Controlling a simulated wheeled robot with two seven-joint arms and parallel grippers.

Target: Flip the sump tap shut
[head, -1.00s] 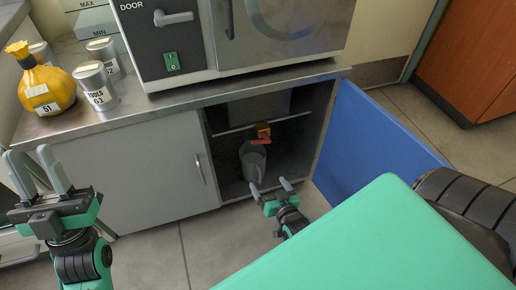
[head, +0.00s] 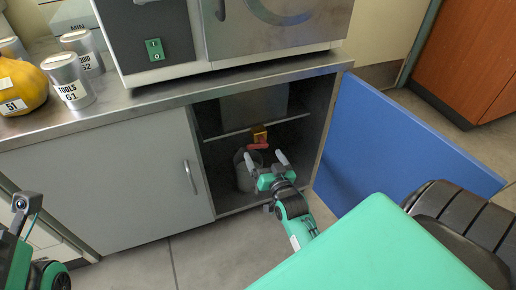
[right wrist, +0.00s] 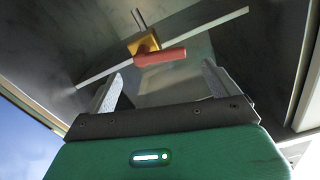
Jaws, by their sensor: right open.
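The sump tap has a brass-yellow body (head: 259,132) and a red lever (head: 258,146), inside the open cabinet under the bench. The red lever (right wrist: 160,57) lies across the view just beyond the fingertips. My right gripper (head: 265,158) is open and empty, just in front of and below the lever, apart from it; its fingers (right wrist: 158,82) also show in the wrist view. My left gripper (head: 28,203) is partly cut off at the left edge; its jaws are unclear.
A grey jug (head: 244,178) stands on the cabinet floor under the tap, partly hidden by my right gripper. The blue door (head: 390,140) is swung open to the right. The grey left door (head: 110,190) is shut.

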